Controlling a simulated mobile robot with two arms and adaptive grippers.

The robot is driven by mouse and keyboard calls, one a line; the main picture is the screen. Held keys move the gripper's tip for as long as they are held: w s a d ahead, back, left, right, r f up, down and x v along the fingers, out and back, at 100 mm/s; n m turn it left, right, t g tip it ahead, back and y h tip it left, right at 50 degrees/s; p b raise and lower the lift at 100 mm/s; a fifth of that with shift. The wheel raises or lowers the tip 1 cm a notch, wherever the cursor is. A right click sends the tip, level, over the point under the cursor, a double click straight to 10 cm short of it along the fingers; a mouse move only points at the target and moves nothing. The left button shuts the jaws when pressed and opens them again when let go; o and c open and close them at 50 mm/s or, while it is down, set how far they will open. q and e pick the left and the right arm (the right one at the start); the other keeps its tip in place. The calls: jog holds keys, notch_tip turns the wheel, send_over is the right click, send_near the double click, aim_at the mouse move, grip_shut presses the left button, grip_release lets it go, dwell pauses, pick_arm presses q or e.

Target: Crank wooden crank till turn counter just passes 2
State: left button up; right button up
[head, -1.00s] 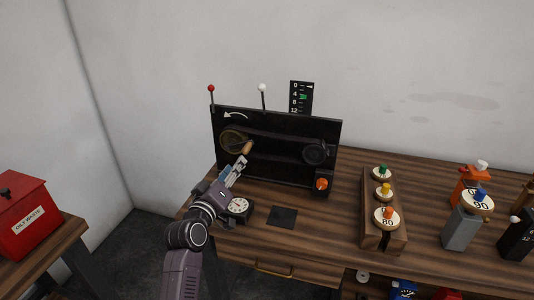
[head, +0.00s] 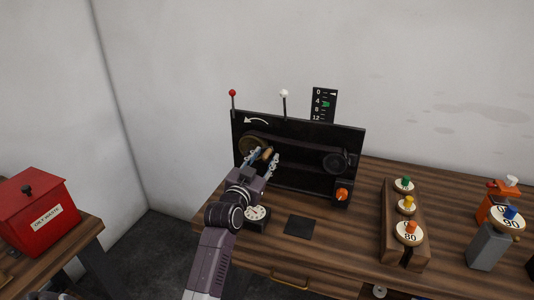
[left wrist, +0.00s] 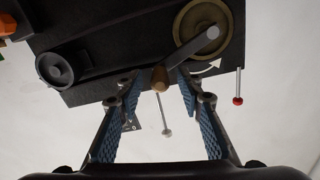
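The wooden crank handle (head: 267,153) is on the crank of the brass-coloured wheel (head: 247,146), at the left of an upright black panel (head: 303,175). In the left wrist view the handle (left wrist: 160,78) hangs at the end of a grey crank arm (left wrist: 196,50). My left gripper (head: 263,159) is at the handle. Its blue-padded fingers are spread, one on each side of the handle, with gaps between. A round white dial (head: 256,213), perhaps the turn counter, sits below the panel; its reading is too small to tell. My right gripper is out of view.
A dark pulley (head: 336,161) and an orange knob (head: 342,194) are on the panel's right. A scale (head: 322,104) rises behind it. A wooden block with several numbered weights (head: 408,233) stands right. A red bin (head: 35,213) is at far left.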

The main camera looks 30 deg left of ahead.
pick_arm(q)
jog(key=shift+x, duration=0.9)
jog(key=shift+c, duration=0.6)
grip_shut()
